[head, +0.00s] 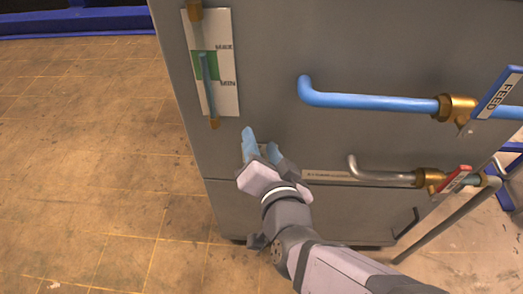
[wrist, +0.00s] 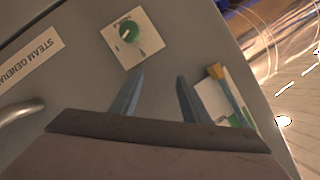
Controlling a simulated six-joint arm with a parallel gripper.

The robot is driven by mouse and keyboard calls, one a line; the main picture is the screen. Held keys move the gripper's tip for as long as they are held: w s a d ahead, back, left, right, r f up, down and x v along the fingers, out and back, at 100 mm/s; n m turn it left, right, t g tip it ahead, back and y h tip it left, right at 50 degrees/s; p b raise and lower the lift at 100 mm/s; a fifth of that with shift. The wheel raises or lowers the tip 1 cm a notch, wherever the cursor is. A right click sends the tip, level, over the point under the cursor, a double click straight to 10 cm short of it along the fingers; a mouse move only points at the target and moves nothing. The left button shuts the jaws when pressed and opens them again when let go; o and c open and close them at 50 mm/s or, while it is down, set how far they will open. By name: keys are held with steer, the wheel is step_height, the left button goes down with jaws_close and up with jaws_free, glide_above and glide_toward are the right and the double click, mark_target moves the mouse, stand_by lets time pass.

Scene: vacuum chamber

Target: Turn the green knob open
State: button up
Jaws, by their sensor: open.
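The green knob (wrist: 131,33) sits on a square white plate (wrist: 148,47) on the grey cabinet face, in the upper middle of the wrist view. It does not show in the head view. My gripper (head: 259,140) is open and empty in front of the cabinet in the head view. In the wrist view its two blue fingers (wrist: 160,76) stand apart and point up the picture. The knob lies beyond and slightly left of the fingertips there, with nothing between the fingers.
The grey cabinet (head: 275,50) carries a level gauge (head: 227,90) with brass ends, also beside the right finger in the wrist view (wrist: 215,72). A blue pipe (head: 370,100) and a grey pipe (head: 385,177) stick out at right. Tiled floor (head: 90,150) is open at left.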

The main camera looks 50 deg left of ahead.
steer(key=shift+r, duration=0.75)
steer(key=shift+s, duration=0.1)
steer(key=s+f+n+g+h+p, duration=0.1)
steer(key=s+f+n+g+p, duration=0.1)
steer(key=s+f+p, duration=0.35)
steer(key=s+f+n+g+h+p, duration=0.1)
steer(key=s+f+n+g+p, duration=0.15)
steer(key=s, duration=0.55)
steer(key=w+d+r+n+t+h, duration=0.1)
steer(key=w+d+t, duration=0.3)
steer(key=w+t, duration=0.2)
steer(key=shift+w+d+t, duration=0.15)
steer(key=shift+w+t, duration=0.2)
steer(key=shift+w, duration=0.85)
